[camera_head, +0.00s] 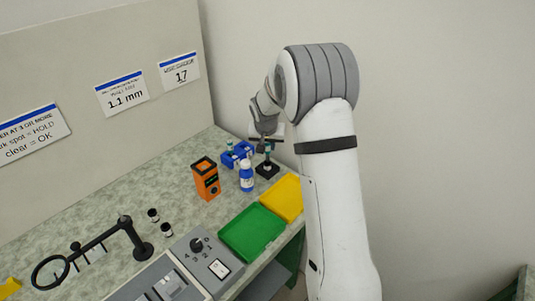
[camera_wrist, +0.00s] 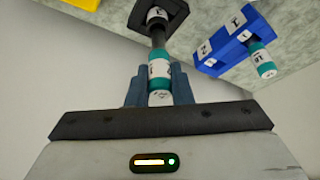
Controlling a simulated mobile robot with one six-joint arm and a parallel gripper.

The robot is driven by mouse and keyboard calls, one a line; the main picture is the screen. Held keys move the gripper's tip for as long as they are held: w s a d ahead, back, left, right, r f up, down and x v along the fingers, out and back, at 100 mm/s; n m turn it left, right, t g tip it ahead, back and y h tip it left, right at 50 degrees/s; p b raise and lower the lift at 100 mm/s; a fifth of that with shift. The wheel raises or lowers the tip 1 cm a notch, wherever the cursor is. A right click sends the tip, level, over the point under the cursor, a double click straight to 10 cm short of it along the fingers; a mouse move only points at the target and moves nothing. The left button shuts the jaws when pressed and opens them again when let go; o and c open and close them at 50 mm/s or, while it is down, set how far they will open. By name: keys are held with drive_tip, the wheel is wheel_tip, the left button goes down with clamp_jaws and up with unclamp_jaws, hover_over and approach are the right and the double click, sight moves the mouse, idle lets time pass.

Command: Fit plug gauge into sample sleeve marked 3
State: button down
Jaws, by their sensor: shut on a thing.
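In the wrist view, my gripper (camera_wrist: 159,88) is shut on a teal-and-white cylinder (camera_wrist: 159,70), apparently the plug gauge. In the head view, my gripper (camera_head: 267,138) is over the black base (camera_head: 267,170). A blue rack (camera_wrist: 236,40) beside it carries numbered labels, and a teal-and-white sleeve (camera_wrist: 262,58) protrudes from it.
In the head view, a blue bottle (camera_head: 247,177) and an orange device (camera_head: 206,180) stand close to the base. Green (camera_head: 252,232) and yellow (camera_head: 284,198) trays lie nearer the front edge. A magnifier (camera_head: 90,245) and two small vials stand at left.

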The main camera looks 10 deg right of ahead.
sight(267, 150)
wheel_tip(267, 150, down, 4)
drive_tip(key=shift+r, duration=0.15)
drive_tip(key=shift+f+b, duration=0.3)
drive_tip(key=c, duration=1.3)
unclamp_jaws()
